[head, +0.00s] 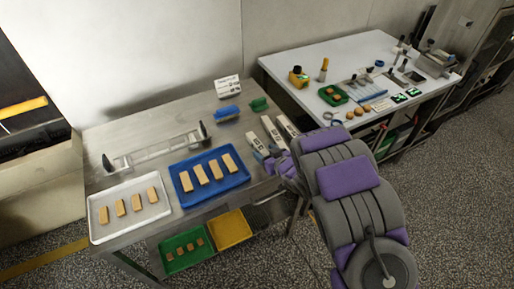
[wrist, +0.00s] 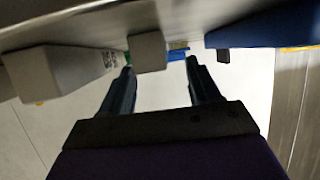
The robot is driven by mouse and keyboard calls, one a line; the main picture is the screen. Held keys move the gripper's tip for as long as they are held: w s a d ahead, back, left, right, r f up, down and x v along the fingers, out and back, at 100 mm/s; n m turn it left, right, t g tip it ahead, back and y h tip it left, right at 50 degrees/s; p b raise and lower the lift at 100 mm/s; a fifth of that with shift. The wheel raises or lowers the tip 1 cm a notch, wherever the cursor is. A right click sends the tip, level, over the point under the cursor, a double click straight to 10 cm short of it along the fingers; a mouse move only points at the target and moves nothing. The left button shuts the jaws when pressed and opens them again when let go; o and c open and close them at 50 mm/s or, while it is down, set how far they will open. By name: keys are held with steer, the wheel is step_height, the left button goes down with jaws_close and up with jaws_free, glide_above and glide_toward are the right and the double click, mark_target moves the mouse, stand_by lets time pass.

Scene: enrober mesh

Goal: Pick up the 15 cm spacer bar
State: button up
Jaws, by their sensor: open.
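Several pale grey bars with printed labels lie side by side on the steel table, including a left one (head: 257,144), a middle one (head: 273,131) and a right one (head: 288,126). I cannot read which is the 15 cm spacer bar. My gripper (head: 272,160) is at the near ends of the bars, partly hidden by my arm. In the wrist view my gripper (wrist: 160,66) is open, and a grey bar end (wrist: 148,50) shows ahead between the fingertips. Another grey bar (wrist: 58,72) is at the left there. I cannot tell whether the fingers touch anything.
A blue tray (head: 183,186) with tan blocks lies left of the bars; a white tray (head: 102,232) is farther left. A blue item (head: 228,113) and a green item (head: 259,104) are behind. A white table (head: 305,96) stands at the right.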

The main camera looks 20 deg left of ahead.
mark_target(263, 150)
steer(key=x, duration=0.1)
steer(key=b+x, duration=0.1)
steer(key=x, duration=0.1)
steer(key=shift+w+d+f, duration=0.2)
steer(key=shift+w, duration=0.05)
steer(key=shift+w+a, duration=0.2)
steer(key=shift+w, duration=0.05)
steer(key=shift+a, duration=0.1)
steer(key=shift+c, duration=0.2)
steer(key=shift+a, duration=0.1)
steer(key=c, duration=1.1)
